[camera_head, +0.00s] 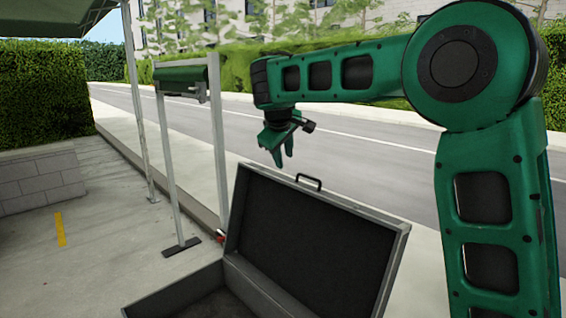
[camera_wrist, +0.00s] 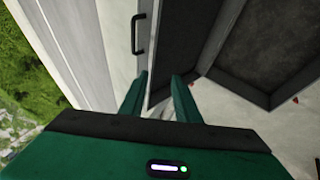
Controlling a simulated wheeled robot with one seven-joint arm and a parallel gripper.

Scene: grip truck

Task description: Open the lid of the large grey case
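The large grey case stands in front of me with its lid (camera_head: 310,240) raised and tilted back, its dark inside facing me. The lower part of the case (camera_head: 180,292) is cut off by the bottom of the head view. A black handle (camera_head: 308,182) sits on the lid's top edge; it also shows in the wrist view (camera_wrist: 138,34). My gripper (camera_head: 283,160) hangs above and behind the lid's upper edge, left of the handle in the head view. In the wrist view its two fingers (camera_wrist: 158,82) are apart with nothing between them. It appears clear of the lid.
A metal stand (camera_head: 190,150) with a green roll on top rises left of the case. A low block wall (camera_head: 40,180) and hedge are at far left. A road (camera_head: 370,130) runs behind.

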